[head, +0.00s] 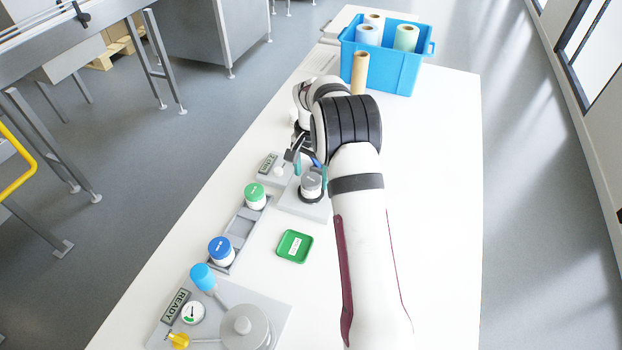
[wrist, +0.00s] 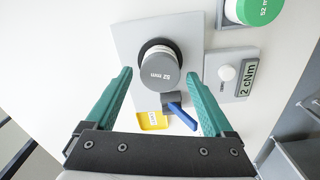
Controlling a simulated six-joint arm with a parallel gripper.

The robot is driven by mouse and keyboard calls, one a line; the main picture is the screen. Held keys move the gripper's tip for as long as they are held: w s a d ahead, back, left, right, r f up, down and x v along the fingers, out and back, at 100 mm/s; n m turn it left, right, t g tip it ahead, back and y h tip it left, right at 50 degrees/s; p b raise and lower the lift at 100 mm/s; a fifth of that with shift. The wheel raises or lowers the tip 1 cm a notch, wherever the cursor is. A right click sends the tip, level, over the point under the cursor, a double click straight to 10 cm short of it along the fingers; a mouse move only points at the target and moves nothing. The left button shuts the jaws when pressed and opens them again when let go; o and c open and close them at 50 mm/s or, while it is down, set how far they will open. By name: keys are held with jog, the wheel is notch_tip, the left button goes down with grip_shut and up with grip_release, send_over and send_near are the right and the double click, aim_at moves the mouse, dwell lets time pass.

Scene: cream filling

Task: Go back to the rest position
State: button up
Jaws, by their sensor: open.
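My gripper (wrist: 162,78) is open and empty in the wrist view, its two teal fingers spread apart. Between them in that picture is a jar with a grey lid marked 52 mm (wrist: 160,74), held in a grey fixture (wrist: 124,45) with a blue lever (wrist: 182,116). I cannot tell how far the fingertips are from the lid. In the head view the grey-lidded jar (head: 311,181) stands upright just below my wrist, and my arm hides most of the gripper.
A box with a 2 cNm display (wrist: 243,78) stands beside the fixture. A rack (head: 241,226) holds green-lidded (head: 255,195) and blue-lidded (head: 221,250) jars. A green tray (head: 281,254), a READY station (head: 280,308) and a blue bin (head: 395,72) with rolls stand around. The table's right side is clear.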

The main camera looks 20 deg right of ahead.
jog(key=n, duration=0.5)
jog(key=shift+n, duration=0.4)
jog(key=c, duration=1.2)
jog(key=m, duration=0.4)
jog(key=shift+m, duration=1)
